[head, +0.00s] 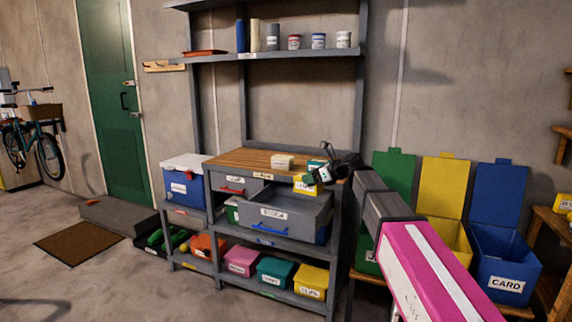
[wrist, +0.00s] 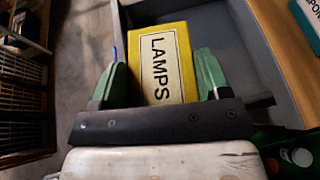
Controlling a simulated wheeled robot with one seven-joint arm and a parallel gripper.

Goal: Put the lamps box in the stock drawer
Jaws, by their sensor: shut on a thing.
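The lamps box (wrist: 165,65) is yellow with a white LAMPS label. In the wrist view it lies between the two green fingers of my gripper (wrist: 160,82), which is shut on it. In the head view the box (head: 304,187) hangs below my gripper (head: 318,177), above the stock drawer (head: 268,230). That drawer is grey, labelled STOCK, has a blue handle and is pulled out. The wrist view shows part of its grey interior (wrist: 235,45) to the right of the box. The box hides part of the drawer, and its exact height above it is unclear.
A small pale box (head: 283,161) stands on the wooden worktop (head: 235,157), with a teal box (head: 315,165) near my gripper. Coloured boxes fill the lower shelf. Green, yellow and blue bins (head: 504,262) stand at the right. Open floor lies at the front left.

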